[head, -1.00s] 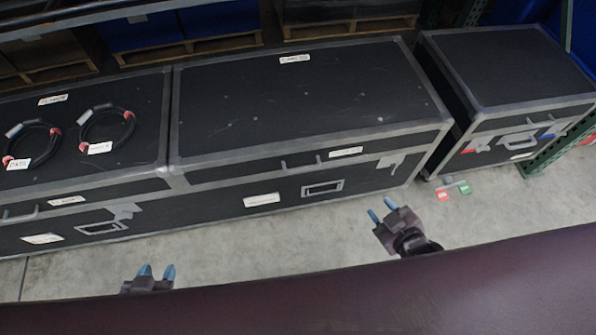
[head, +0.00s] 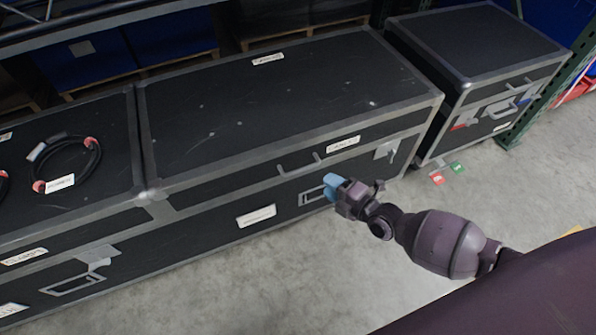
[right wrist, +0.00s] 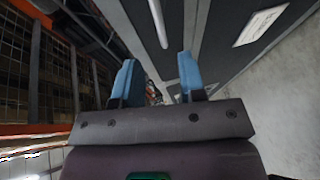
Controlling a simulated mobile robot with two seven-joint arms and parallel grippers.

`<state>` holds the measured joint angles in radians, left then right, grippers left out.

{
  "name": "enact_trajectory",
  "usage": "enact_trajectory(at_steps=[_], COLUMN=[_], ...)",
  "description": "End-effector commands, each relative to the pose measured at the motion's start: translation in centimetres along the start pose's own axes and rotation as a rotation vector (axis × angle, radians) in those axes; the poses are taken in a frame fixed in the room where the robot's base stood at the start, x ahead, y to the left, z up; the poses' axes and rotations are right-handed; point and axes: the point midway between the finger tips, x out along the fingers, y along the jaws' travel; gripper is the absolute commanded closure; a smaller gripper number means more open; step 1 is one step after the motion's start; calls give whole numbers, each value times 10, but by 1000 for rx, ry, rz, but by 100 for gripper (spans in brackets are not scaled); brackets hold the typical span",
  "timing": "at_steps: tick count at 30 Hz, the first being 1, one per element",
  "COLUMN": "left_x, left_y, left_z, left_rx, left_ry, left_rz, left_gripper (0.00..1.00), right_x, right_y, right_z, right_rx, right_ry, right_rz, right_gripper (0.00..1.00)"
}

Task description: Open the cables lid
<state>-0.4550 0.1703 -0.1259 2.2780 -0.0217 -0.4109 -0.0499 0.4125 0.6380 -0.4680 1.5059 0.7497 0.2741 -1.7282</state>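The middle long black case has a closed lid (head: 270,100) with grey metal edging. Its small label (head: 268,59) looks like "cables", though the print is blurred. A grey bar handle (head: 300,165) is on the lid's front edge, beside a white label (head: 343,144). My right gripper (head: 331,186) has blue fingers and is in front of the case, a little below and right of the handle. In the right wrist view its fingers (right wrist: 157,78) are apart with nothing held; a pale bar (right wrist: 158,22) shows beyond them. My left gripper is out of view.
A second black case (head: 70,205) stands against the left side, with cable coils (head: 66,165) on its lid. A smaller case (head: 480,45) stands at the right, with red and green tags (head: 446,174) on the floor nearby. Floor in front (head: 250,290) is clear.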

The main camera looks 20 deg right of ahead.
Motion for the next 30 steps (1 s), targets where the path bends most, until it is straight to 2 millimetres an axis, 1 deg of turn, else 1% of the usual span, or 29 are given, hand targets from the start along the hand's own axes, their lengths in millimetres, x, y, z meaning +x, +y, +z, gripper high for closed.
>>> enact_trajectory(at_steps=[5, 10, 15, 18, 24, 30], left_x=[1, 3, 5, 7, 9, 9], left_y=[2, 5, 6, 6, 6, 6], left_z=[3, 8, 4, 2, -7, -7], left_rx=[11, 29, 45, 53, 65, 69], left_ry=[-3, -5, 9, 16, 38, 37], left_rz=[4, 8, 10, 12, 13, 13], left_gripper=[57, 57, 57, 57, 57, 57], right_x=[23, 51, 77, 88, 100, 102], right_y=[-2, -4, -4, -3, -1, 1], right_z=[-1, -2, -2, -1, -1, -1], right_rx=[4, 6, 6, 5, 4, 3], right_ry=[1, 2, 1, 1, 0, 0], right_rz=[-1, -4, -4, -4, -2, 0], right_gripper=[62, 62, 62, 62, 62, 62])
